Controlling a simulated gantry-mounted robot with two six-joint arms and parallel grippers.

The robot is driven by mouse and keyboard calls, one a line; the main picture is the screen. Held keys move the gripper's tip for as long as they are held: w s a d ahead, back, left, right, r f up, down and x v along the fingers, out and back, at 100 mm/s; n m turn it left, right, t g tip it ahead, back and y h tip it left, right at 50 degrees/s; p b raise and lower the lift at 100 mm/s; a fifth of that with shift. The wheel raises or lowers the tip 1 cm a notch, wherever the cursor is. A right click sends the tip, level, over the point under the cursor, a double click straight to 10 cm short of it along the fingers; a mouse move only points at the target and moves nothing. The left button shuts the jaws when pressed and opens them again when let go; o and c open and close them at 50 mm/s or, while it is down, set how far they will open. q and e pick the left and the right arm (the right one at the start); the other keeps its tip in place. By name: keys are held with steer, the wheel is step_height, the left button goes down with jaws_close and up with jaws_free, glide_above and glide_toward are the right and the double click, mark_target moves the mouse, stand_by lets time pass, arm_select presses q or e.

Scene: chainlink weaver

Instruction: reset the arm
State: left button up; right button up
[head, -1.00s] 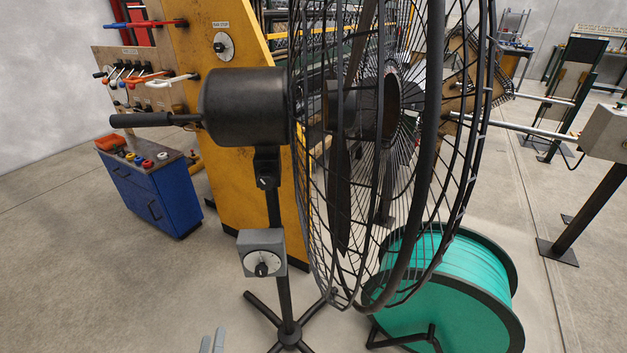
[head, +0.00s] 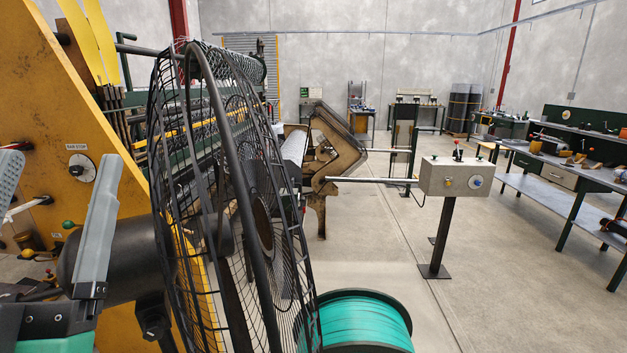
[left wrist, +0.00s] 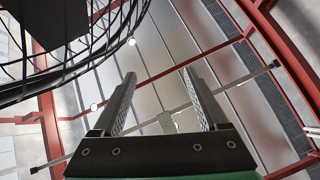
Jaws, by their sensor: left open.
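My left gripper (head: 58,170) is at the left edge of the head view, raised in front of the fan's motor housing (head: 120,260). Its two grey fingers stand apart, pointing up, with nothing between them. In the left wrist view the gripper (left wrist: 158,76) is also open and empty, with the ceiling behind it. The black fan cage (head: 240,200) is just to the right of the gripper in the head view. The cage also shows at the upper left of the left wrist view (left wrist: 70,70), apart from the fingers. My right gripper is not in view.
A yellow machine frame (head: 45,120) with a round knob stands behind the gripper. A teal spool (head: 365,325) sits at the bottom centre. A grey control box (head: 450,178) stands on a post to the right. Workbenches (head: 560,165) line the far right. Open floor lies between.

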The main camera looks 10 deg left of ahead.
arm_select(q)
steer(key=s+d+r+m+t+h, duration=0.1)
steer(key=d+m+t+h, duration=0.15)
steer(key=d+h, duration=0.6)
step_height(320, 180, up, 38)
steer(key=a+h+p, duration=0.2)
steer(key=p, duration=3.5)
steer(key=shift+a+r+g+p, duration=0.2)
steer(key=shift+a+g+p, duration=0.05)
steer(key=shift+g+p, duration=0.15)
steer(key=shift+f, duration=0.1)
